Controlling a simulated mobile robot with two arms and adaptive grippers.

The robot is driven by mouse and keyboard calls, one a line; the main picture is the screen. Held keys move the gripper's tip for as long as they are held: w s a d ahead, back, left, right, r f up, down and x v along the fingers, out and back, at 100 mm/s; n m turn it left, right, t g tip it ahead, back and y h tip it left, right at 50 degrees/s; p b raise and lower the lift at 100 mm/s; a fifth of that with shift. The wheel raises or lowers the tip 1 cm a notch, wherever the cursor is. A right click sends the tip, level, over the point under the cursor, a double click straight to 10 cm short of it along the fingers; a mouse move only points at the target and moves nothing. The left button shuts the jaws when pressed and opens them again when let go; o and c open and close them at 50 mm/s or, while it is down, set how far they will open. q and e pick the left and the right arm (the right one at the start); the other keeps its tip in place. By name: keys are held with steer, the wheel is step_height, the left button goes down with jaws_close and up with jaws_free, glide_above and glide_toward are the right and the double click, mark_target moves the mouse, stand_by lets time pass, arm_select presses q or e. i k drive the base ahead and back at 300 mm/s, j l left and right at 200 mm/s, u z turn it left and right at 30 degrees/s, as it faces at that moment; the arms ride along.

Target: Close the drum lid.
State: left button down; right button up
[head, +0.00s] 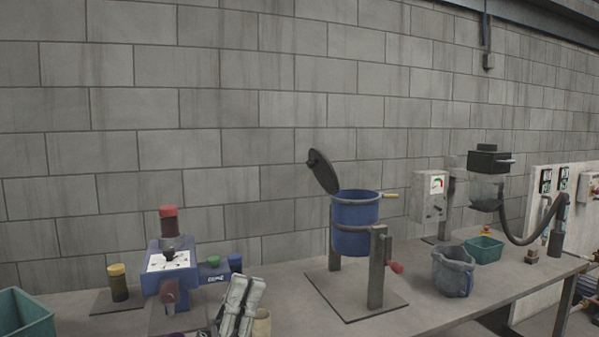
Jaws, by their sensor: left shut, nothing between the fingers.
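The blue drum (355,225) hangs upright in a grey metal stand on the table, right of centre. Its dark round lid (323,171) stands open, tilted steeply up at the left side of the drum's rim. A small yellowish handle (390,196) sticks out at the right of the rim. My left gripper (246,284) is at the bottom edge of the view, left of the drum and lower than the lid, apart from both. Its fingers look closed and hold nothing. My right gripper is out of view.
A blue device with a red knob (169,275) and a dark jar (118,284) stand left of my gripper. A grey bucket (453,271), a green bin (483,249) and a gauge box (430,196) stand right of the drum. Above the drum is open room before the block wall.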

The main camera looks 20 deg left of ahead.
mark_target(323, 170)
steer(key=i+j, duration=0.15)
steer(key=i, duration=0.3)
steer(key=i+j, duration=0.2)
steer(key=i, duration=0.25)
steer(key=i+j, duration=0.15)
steer(key=i, duration=0.3)
